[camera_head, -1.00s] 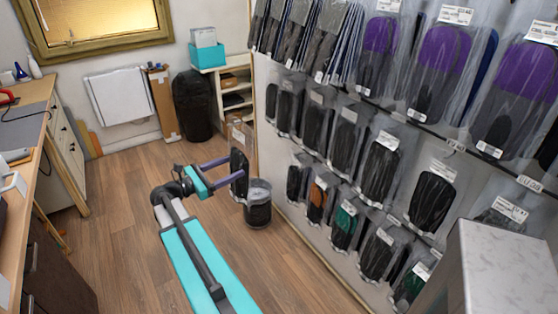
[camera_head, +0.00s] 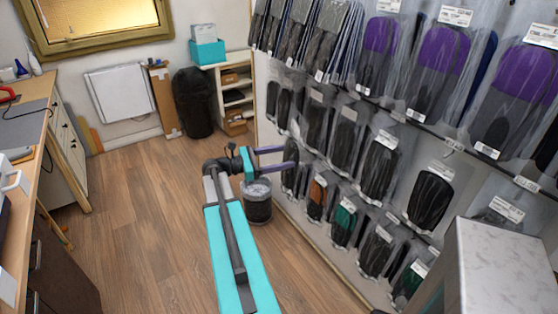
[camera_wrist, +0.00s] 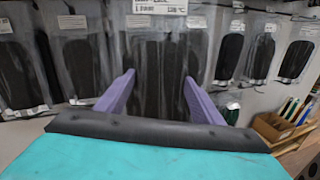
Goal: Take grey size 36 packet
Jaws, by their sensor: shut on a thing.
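My gripper (camera_head: 289,157) has two purple fingers pointing right towards the wall of packets in the head view. It is shut on a clear packet with dark grey insoles (camera_head: 289,180) at the left end of the lower row. In the wrist view the fingers (camera_wrist: 159,78) stand on either side of this dark packet (camera_wrist: 158,62). A white label (camera_wrist: 160,6) is at its top, and its size print is too small to read surely. Whether the packet touches the rack is hard to tell.
More hanging packets fill the wall, such as a green one (camera_head: 343,222) and an orange one (camera_head: 317,198). A dark bin (camera_head: 258,207) stands on the floor just below my gripper. The wooden floor (camera_head: 150,210) to the left is clear.

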